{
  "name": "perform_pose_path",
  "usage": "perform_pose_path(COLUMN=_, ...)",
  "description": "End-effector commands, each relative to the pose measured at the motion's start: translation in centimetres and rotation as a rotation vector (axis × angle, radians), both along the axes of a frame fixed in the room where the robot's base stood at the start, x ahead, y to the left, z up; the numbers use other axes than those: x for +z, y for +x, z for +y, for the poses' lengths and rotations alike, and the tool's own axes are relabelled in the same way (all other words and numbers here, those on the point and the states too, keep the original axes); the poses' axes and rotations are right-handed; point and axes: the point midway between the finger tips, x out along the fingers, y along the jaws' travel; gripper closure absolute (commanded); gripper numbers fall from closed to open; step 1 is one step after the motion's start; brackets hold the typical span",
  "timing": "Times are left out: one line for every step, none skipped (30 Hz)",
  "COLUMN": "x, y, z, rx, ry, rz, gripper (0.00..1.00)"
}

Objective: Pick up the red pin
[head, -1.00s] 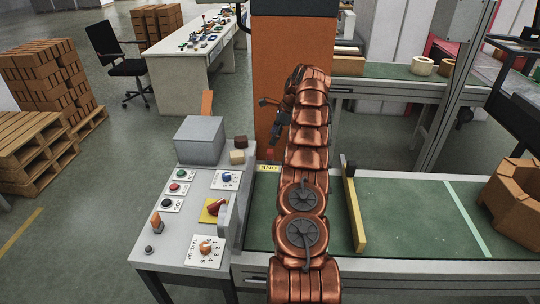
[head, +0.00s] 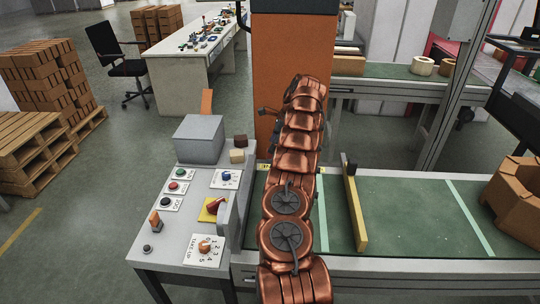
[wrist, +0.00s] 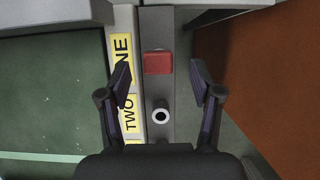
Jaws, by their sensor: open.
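The red pin (wrist: 157,62) shows in the wrist view as a small red block on a grey strip, beside the yellow label marked ONE (wrist: 121,47). My gripper (wrist: 160,77) is open, with one finger on each side of the strip. The pin lies between and slightly beyond the fingertips in the picture, and I see no contact. A round pale ring with a dark centre (wrist: 161,116) sits on the same strip, beside the TWO label (wrist: 130,115). In the head view my arm hides the pin and most of the gripper.
An orange column (head: 285,60) stands close behind my arm. A control panel (head: 190,215) with knobs and a grey box (head: 200,140) is at the left.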

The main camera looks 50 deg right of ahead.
Motion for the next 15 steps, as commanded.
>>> perform_pose_path(x=-0.2, y=0.1, z=0.2, rx=0.0, ry=0.003, rz=0.0, gripper=0.35)
perform_pose_path(x=-0.4, y=0.1, z=0.2, rx=-0.001, ry=0.003, rz=-0.001, gripper=0.35)
perform_pose_path(x=-0.5, y=0.1, z=0.2, rx=-0.002, ry=0.001, rz=0.0, gripper=0.35)
perform_pose_path(x=-0.7, y=0.1, z=0.3, rx=-0.001, ry=0.002, rz=0.0, gripper=0.35)
perform_pose_path(x=-0.9, y=0.1, z=0.4, rx=0.0, ry=0.002, rz=0.001, gripper=0.35)
perform_pose_path(x=-1.1, y=0.1, z=0.5, rx=0.001, ry=0.003, rz=0.003, gripper=0.35)
perform_pose_path(x=-1.3, y=0.2, z=0.6, rx=0.001, ry=0.004, rz=0.003, gripper=0.35)
perform_pose_path(x=-1.5, y=0.2, z=0.7, rx=0.002, ry=0.003, rz=0.002, gripper=0.35)
perform_pose_path(x=-1.8, y=0.3, z=0.7, rx=0.0, ry=0.002, rz=0.002, gripper=0.35)
perform_pose_path(x=-2.1, y=0.4, z=0.7, rx=0.0, ry=0.002, rz=0.001, gripper=0.35)
perform_pose_path(x=-2.3, y=0.5, z=0.8, rx=0.0, ry=0.002, rz=0.002, gripper=0.35)
perform_pose_path(x=-2.6, y=0.6, z=0.9, rx=0.001, ry=0.002, rz=0.002, gripper=0.35)
perform_pose_path(x=-2.9, y=0.6, z=0.9, rx=0.001, ry=0.002, rz=0.003, gripper=0.35)
perform_pose_path(x=-3.0, y=0.7, z=1.0, rx=0.001, ry=0.002, rz=0.003, gripper=0.35)
perform_pose_path(x=-3.2, y=0.7, z=1.0, rx=0.001, ry=0.001, rz=0.002, gripper=0.35)
